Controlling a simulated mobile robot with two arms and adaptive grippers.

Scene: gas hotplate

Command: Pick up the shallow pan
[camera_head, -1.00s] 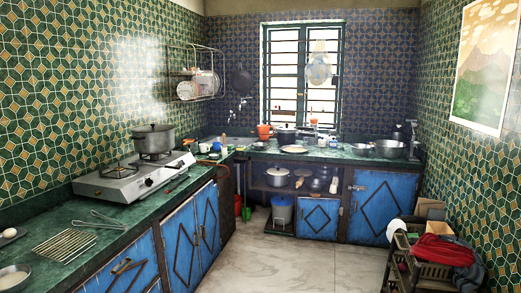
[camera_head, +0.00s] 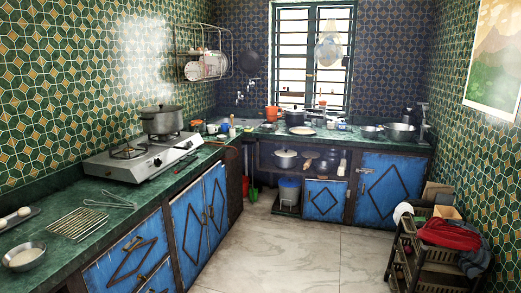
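I cannot tell for certain which vessel is the shallow pan. A shallow light-coloured dish or pan (camera_head: 303,132) lies on the far counter below the window. A small round metal pan or bowl (camera_head: 24,257) with pale contents sits on the left counter at the near left. Neither of my grippers is in view.
A lidded pot (camera_head: 161,121) stands on the gas hotplate (camera_head: 125,166). A wire rack (camera_head: 78,223) and tongs (camera_head: 110,200) lie on the left counter. The tiled floor (camera_head: 300,250) is clear in the middle. A dark crate stand (camera_head: 438,255) is at right.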

